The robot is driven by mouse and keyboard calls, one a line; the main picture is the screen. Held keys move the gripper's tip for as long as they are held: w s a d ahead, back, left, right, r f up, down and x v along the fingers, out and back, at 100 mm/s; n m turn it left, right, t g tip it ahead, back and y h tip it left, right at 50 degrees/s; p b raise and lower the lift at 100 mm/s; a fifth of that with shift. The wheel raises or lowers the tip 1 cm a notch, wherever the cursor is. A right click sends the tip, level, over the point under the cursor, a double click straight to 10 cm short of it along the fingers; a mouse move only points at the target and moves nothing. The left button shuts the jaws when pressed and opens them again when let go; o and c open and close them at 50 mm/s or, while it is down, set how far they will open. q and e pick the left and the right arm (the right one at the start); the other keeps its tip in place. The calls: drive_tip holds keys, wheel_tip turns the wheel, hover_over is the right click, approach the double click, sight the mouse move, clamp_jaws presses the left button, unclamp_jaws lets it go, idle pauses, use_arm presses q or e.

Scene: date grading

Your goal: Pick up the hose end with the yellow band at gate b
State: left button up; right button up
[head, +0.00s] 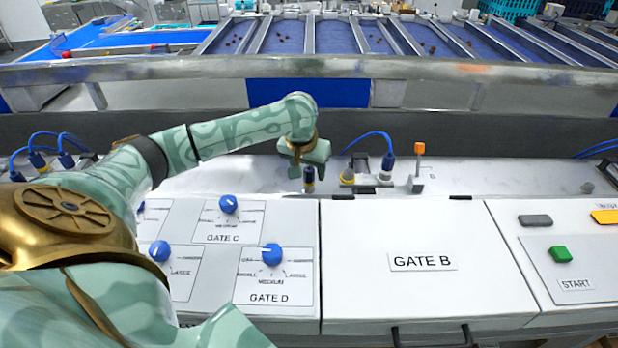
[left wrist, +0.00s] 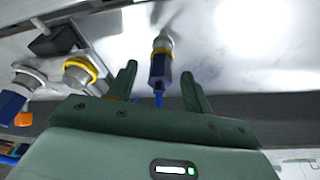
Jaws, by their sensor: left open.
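The hose end with the yellow band (head: 309,181) is dark blue and sits just below my left gripper (head: 308,166) on the white ledge behind the gate B panel (head: 423,262). In the left wrist view the hose end (left wrist: 158,66) shows its blue body, yellow band and grey metal tip. It lies between the two open fingers of my left gripper (left wrist: 158,73), with a gap on both sides. A yellow-ringed port (head: 347,177) stands to its right; it also shows in the left wrist view (left wrist: 79,73). My right gripper is out of view.
Right of the port, a blue hose plug (head: 388,164) sits in a fitting beside an orange-topped lever (head: 419,150). Several blue hoses (head: 40,155) stand at the left. Blue knobs (head: 271,255) fill the panel nearer me. A metal rail (head: 420,68) runs behind the ledge.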

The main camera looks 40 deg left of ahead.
use_arm(q)
drive_tip(key=shift+x, duration=0.75)
clamp_jaws()
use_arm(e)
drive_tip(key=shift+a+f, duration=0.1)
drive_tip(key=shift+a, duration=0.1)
use_arm(q)
drive_tip(key=shift+r, duration=0.15)
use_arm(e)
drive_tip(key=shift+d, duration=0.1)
